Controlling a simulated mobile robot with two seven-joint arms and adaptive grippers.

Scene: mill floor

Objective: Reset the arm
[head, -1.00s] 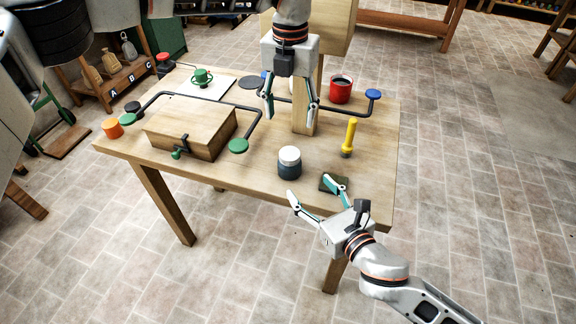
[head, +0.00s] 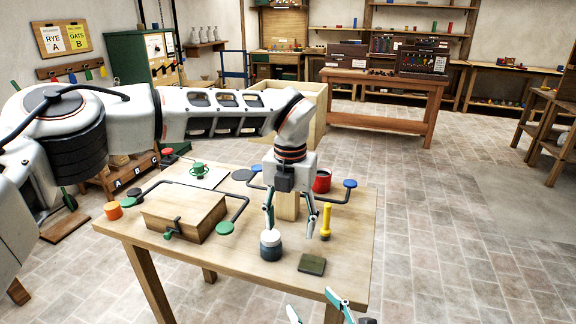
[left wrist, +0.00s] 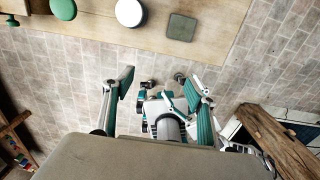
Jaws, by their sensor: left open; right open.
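My left gripper (head: 290,226) hangs fingers down over the front part of the wooden table (head: 345,232), open and empty.
A wooden bench (head: 385,118) stands behind. The tiled floor to the right is clear.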

